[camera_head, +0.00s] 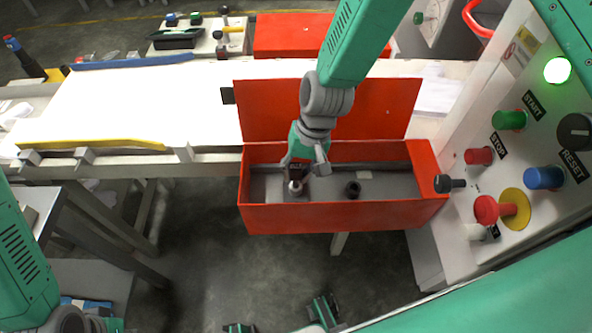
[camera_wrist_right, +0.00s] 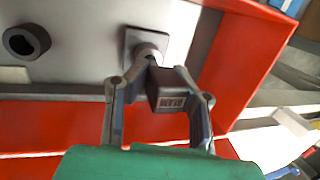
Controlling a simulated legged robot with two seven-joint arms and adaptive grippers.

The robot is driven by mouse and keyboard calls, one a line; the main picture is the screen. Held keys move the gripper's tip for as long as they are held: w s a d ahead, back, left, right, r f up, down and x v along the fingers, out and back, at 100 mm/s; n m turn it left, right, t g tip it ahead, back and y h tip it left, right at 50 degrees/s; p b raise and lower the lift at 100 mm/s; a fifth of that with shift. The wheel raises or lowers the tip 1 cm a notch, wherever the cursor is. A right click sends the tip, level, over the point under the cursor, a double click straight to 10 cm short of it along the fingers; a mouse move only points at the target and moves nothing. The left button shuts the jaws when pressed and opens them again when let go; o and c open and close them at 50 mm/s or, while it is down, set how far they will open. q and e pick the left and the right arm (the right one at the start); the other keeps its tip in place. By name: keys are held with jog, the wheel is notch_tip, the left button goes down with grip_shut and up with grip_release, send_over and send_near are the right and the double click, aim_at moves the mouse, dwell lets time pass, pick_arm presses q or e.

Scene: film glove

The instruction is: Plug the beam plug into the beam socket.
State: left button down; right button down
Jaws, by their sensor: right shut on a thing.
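My right gripper (camera_head: 303,172) reaches down into the open red box (camera_head: 345,217). In the wrist view my right gripper (camera_wrist_right: 152,85) is shut on the beam plug, a dark block (camera_wrist_right: 167,90) with a small label. The block's far end is up against a pale round fitting (camera_wrist_right: 148,48) on a square grey plate, which looks like the beam socket. I cannot tell whether the plug is seated in it. A dark round ring (camera_wrist_right: 25,42) sits on the same grey panel to the left; it also shows in the head view (camera_head: 352,188).
The box's raised red lid (camera_head: 270,110) stands behind it. A control panel with several buttons (camera_head: 525,176) and a lit green lamp (camera_head: 557,71) stands close on the right. A white table (camera_head: 130,105) lies at the back left.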

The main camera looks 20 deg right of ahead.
jog(key=shift+f+b, duration=0.65)
jog(key=shift+f, duration=0.8)
jog(key=c, duration=1.3)
grip_release()
jog(key=shift+r, duration=0.2)
jog(key=v, duration=1.1)
jog(key=shift+r, duration=0.25)
jog(key=shift+d, duration=0.15)
